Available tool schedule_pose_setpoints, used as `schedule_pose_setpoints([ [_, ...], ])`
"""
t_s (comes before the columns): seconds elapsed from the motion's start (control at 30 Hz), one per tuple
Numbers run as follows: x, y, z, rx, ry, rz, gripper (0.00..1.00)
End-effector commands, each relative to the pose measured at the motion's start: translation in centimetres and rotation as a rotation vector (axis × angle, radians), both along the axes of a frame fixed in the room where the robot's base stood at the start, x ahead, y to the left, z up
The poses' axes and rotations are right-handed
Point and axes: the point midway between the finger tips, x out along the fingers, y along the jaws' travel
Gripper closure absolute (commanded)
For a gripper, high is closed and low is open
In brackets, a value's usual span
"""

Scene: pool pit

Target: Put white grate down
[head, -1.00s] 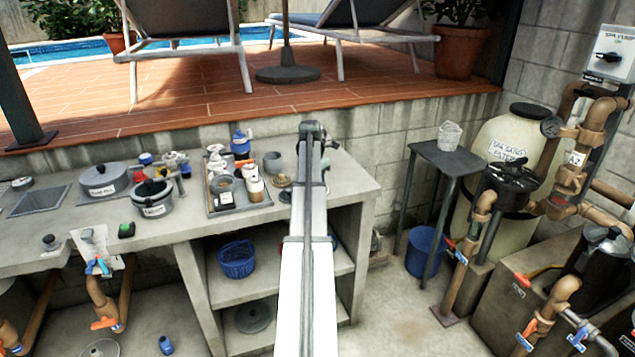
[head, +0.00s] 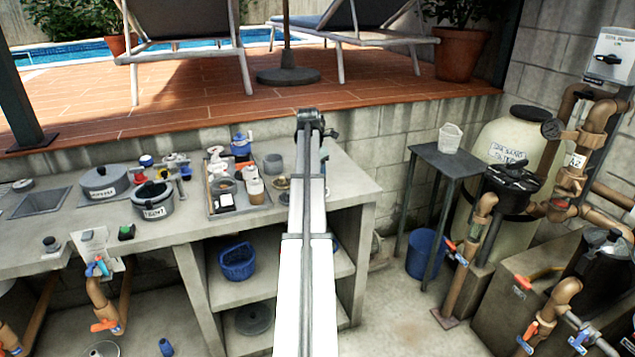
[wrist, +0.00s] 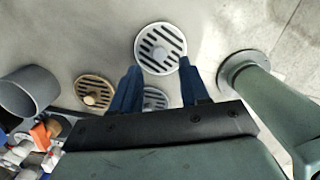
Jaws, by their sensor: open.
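The white grate (wrist: 160,48) is a round slotted disc with a small knob. It lies on the grey counter in the wrist view, just beyond my fingertips. My gripper (wrist: 158,65) is open, with its two dark blue fingers spread apart on the near side of the white grate. I cannot tell whether a fingertip touches its rim. A grey grate (wrist: 153,98) shows partly between the fingers, its near part hidden by the gripper body. A tan grate (wrist: 94,92) with a knob lies to the left.
A grey cup (wrist: 30,92) stands left of the grates; it also shows in the head view (head: 273,163). A green-grey flanged post (wrist: 250,85) is close on the right. A tray (head: 238,208) of bottles sits on the counter (head: 345,190). A small dark table (head: 445,160) holds a white basket (head: 450,138).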

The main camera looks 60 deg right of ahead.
Motion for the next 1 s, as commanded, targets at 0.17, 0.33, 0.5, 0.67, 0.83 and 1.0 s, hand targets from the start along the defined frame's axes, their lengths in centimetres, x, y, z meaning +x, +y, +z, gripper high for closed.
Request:
schedule_pose_setpoints([
  [0.17, 0.3, 0.4, 3.4, -0.003, -0.001, 0.0, 0.55],
  [0.33, 0.4, 0.7, 5.6, -0.001, -0.001, 0.0, 0.55],
  [0.5, 0.4, 0.9, 6.8, 0.0, 0.0, 0.0, 0.55],
  [0.67, 0.4, 1.0, 7.1, 0.0, 0.001, 0.0, 0.55],
  [0.83, 0.4, 1.0, 7.1, 0.0, 0.0, 0.0, 0.55],
  [1.0, 0.4, 1.0, 7.1, 0.0, 0.0, 0.0, 0.55],
])
